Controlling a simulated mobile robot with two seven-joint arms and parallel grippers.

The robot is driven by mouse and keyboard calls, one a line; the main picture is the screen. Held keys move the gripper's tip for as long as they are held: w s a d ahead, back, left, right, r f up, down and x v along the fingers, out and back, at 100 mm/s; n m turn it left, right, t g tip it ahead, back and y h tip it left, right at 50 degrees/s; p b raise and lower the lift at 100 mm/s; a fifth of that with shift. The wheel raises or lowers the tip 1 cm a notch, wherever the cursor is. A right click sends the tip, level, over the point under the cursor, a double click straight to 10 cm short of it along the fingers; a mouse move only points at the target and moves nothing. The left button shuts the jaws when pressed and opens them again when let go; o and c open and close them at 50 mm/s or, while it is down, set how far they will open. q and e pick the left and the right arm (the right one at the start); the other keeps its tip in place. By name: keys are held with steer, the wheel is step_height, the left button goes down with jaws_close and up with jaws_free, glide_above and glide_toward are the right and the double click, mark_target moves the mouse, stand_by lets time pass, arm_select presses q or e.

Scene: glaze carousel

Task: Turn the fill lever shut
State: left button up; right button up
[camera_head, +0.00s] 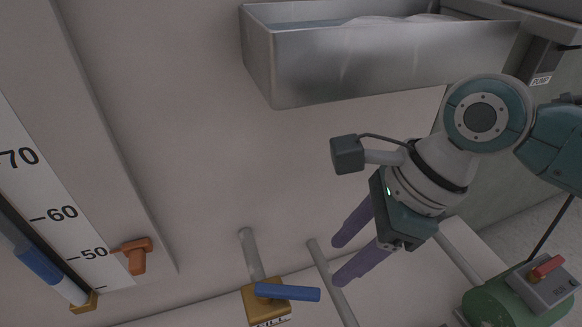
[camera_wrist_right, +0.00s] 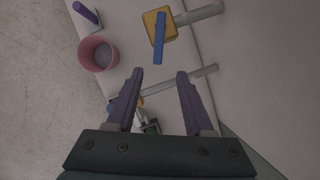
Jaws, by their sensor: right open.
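The blue fill lever (camera_head: 287,292) sits on a brass-coloured valve block (camera_head: 262,305) with a partly cut-off label, low in the head view. It points right, roughly crosswise to the grey pipe (camera_head: 251,255) entering the block. The right wrist view also shows the lever (camera_wrist_right: 159,40), ahead of the fingertips, and the yellow block (camera_wrist_right: 153,20) at the top. My right gripper (camera_head: 338,262) is open and empty, its two purple fingers pointing toward the lever's free end. In the wrist view a gap separates the fingers from the lever. My left gripper is not in view.
A second pipe (camera_head: 330,280) runs beside the lever. A metal basin (camera_head: 390,65) is above. A gauge board (camera_head: 45,190) with an orange pointer (camera_head: 136,255) is left. A green machine (camera_head: 490,305) with a red switch (camera_head: 547,267) is lower right. The wrist view shows a pink cup (camera_wrist_right: 97,55).

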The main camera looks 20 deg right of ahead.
mark_target(301, 291)
steer(key=b+x, duration=0.2)
steer(key=x, duration=0.1)
steer(key=b+x, duration=0.2)
steer(key=x, duration=0.2)
steer(key=b+x, duration=0.2)
steer(key=x, duration=0.1)
steer(key=shift+a+b, duration=0.4)
steer(key=shift+a, duration=0.05)
jaws_close()
stand_by(0.8)
